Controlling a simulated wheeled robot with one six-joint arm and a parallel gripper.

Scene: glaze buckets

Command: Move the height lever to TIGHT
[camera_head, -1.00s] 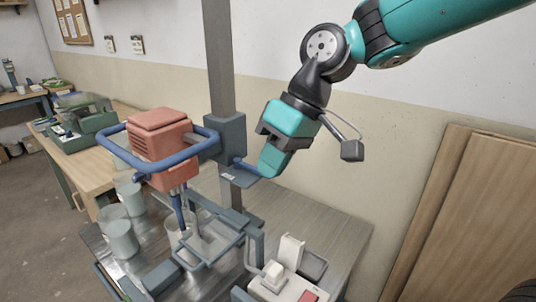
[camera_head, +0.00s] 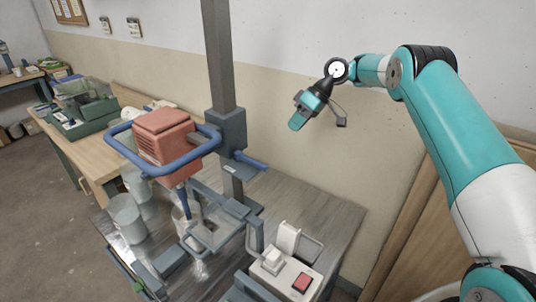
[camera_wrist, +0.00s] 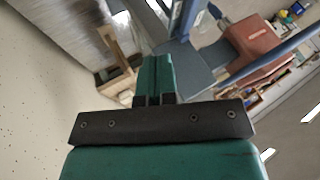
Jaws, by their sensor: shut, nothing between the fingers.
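The height lever (camera_head: 250,162) is a short blue bar on the right side of the grey-blue carriage block (camera_head: 228,130), which rides on the tall grey column. It slopes slightly down to the right. A small pale plate sits below it on the column, but no wording is legible, so I cannot read the lever's setting. My gripper (camera_head: 297,125) is teal with shut fingers, empty, up and to the right of the lever and apart from it. In the wrist view, the shut fingertips (camera_wrist: 155,62) show in front of the bench area.
The orange mixer motor (camera_head: 165,138) with its blue ring handle hangs left of the column. Below are a metal table (camera_head: 310,198), translucent buckets (camera_head: 128,215) and a white switch box with a red button (camera_head: 302,282). Wooden boards lean at the right.

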